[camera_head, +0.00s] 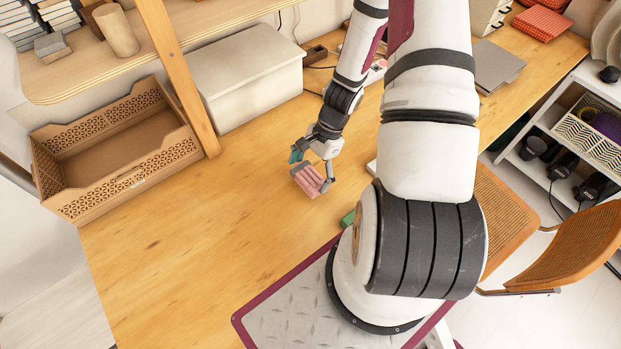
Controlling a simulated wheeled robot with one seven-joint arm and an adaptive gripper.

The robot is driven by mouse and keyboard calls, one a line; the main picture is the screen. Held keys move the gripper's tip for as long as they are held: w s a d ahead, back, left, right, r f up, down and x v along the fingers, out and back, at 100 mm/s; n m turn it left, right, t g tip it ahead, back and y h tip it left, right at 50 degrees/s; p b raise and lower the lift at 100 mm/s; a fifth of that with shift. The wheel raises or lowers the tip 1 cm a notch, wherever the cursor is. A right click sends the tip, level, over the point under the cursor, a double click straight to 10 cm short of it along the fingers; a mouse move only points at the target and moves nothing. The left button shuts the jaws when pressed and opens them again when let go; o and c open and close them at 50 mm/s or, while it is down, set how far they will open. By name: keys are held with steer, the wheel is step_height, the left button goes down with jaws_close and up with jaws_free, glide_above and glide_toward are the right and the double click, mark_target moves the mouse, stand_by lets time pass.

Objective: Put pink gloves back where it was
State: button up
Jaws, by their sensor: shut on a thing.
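A small pink striped bundle, which looks like the pink gloves (307,180), is between the fingers of my gripper (312,172). My gripper is shut on it and holds it over the wooden table, low near its middle. I cannot tell whether the bundle touches the table. A teal-green part (295,155) shows at the left side of my gripper. The gloves' far side is partly hidden by the fingers.
An empty brown box with patterned cut-out sides (72,205) stands at the left. A white lidded box (245,72) is behind a wooden post (180,75). A shelf (120,60) overhangs the upper left. A grey laptop (497,65) lies at the back right. The front-left table is clear.

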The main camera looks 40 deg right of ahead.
mark_target(314, 173)
steer(key=shift+s+f, duration=0.15)
steer(key=shift+f, duration=1.45)
steer(key=o, duration=0.8)
steer(key=shift+f, duration=0.1)
steer(key=shift+o, duration=0.2)
